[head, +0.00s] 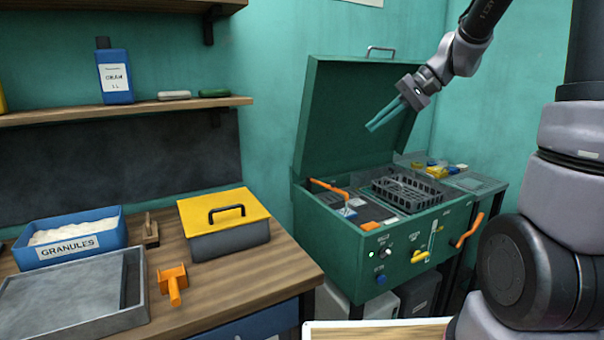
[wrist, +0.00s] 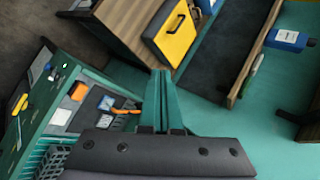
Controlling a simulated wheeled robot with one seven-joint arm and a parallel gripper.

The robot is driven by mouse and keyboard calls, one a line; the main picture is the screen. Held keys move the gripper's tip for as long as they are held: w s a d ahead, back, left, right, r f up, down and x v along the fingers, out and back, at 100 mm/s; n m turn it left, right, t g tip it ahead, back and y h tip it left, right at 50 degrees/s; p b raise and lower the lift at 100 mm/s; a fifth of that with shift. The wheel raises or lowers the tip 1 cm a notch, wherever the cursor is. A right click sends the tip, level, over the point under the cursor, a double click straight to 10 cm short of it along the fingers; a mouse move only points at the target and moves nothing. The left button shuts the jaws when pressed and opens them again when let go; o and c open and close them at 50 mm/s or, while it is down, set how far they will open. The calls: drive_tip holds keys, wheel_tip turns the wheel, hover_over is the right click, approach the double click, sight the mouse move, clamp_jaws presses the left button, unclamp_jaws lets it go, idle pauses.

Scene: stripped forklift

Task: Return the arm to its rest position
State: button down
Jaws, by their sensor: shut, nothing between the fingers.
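My gripper (head: 386,115) is in the air in front of the raised lid of the green machine (head: 378,248), above its open top. Its two teal fingers are together with nothing between them. In the wrist view the shut fingers (wrist: 159,98) point toward the workbench and wall, and the machine's open top (wrist: 78,105) lies to their left. My arm reaches in from the upper right of the head view.
The machine's green lid (head: 345,115) stands open behind my gripper. A black basket (head: 408,190) sits in the machine. The workbench (head: 235,285) at left holds a yellow-lidded box (head: 226,222), a blue granules bin (head: 70,240), a grey tray (head: 75,295) and an orange tool (head: 173,284).

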drive_tip(key=s+d+r+t+h, duration=0.2)
drive_tip(key=s+d+h, duration=0.1)
drive_tip(key=s, duration=0.6)
drive_tip(key=s+d+r+t+h, duration=0.2)
drive_tip(key=s+d+r+h, duration=0.1)
drive_tip(key=s, duration=0.5)
drive_tip(key=shift+s+d+m+t+h, duration=0.3)
drive_tip(key=shift+s+d+t+h, duration=0.05)
drive_tip(key=shift+t+h, duration=0.05)
idle(2.2)
